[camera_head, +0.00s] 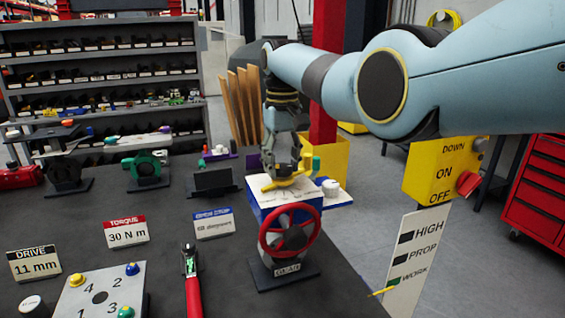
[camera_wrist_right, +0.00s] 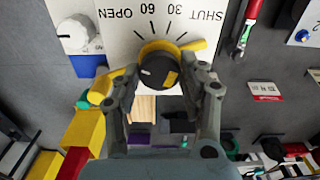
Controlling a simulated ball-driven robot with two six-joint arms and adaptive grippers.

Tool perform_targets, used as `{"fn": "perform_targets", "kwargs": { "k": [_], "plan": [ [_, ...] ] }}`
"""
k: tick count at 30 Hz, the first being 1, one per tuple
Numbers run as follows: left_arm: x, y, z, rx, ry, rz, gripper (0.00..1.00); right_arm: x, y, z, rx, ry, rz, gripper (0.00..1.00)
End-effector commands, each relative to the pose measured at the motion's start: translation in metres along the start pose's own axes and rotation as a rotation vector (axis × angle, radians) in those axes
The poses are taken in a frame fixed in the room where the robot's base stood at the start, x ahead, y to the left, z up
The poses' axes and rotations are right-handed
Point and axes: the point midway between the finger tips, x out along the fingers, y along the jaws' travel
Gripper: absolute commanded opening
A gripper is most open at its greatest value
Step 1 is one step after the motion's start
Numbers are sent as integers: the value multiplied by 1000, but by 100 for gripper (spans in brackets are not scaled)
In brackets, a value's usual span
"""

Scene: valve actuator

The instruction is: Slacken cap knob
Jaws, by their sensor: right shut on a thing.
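The valve actuator (camera_head: 288,208) stands on the dark bench as a blue and white box with a red handwheel (camera_head: 289,231) on its front. The yellow and black cap knob (camera_head: 284,183) sits on its white top plate. In the right wrist view the knob (camera_wrist_right: 160,68) lies between the two fingers, with a yellow pointer on the side towards SHUT on the upside-down scale. My right gripper (camera_head: 287,168) reaches down from above and is shut on the knob; its fingers (camera_wrist_right: 163,80) also show in the right wrist view. My left gripper is out of view.
A red-handled tool (camera_head: 192,290) lies left of the actuator. Signs (camera_head: 127,232) and a numbered plate (camera_head: 100,291) stand farther left. A yellow switch box (camera_head: 446,168) with a red button is at right. A shelf (camera_head: 100,85) stands behind.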

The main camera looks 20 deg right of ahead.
Motion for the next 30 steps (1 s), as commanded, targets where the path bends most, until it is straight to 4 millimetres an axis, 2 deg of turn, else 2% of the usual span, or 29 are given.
{"fn": "perform_targets", "kwargs": {
  "k": [12, 29, 30],
  "plan": [
    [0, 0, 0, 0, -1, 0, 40, -1, 0, -1, -198, 4, 0, 10],
    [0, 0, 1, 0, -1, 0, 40, -2, 0, -1, -228, 5, 0, 10],
    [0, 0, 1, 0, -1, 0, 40, -2, 0, -1, -228, 5, 0, 44]
  ]
}}
